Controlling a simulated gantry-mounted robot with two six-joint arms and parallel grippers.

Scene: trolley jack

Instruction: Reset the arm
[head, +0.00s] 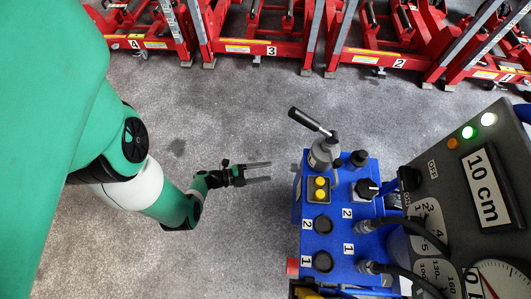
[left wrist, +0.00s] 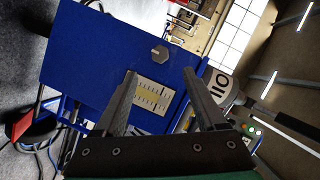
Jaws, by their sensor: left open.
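My left gripper (head: 258,173) is open and empty in the head view. It points right, with a gap of floor between its fingertips and the left side of the blue control unit (head: 345,215). My green and white left arm reaches in from the left. In the left wrist view the two open fingers (left wrist: 160,85) show in front of the blue panel (left wrist: 95,60) of the unit. A metal plate with a yellow band (left wrist: 152,95) and a hexagonal bolt (left wrist: 159,54) show on that panel. My right gripper is in neither view.
The unit's top carries a lever (head: 309,121), yellow buttons (head: 320,189), a black knob (head: 367,188) and hoses. A grey panel reads "10 cm" (head: 485,187). Numbered red jacks (head: 268,48) line the back. Grey floor lies clear around the gripper.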

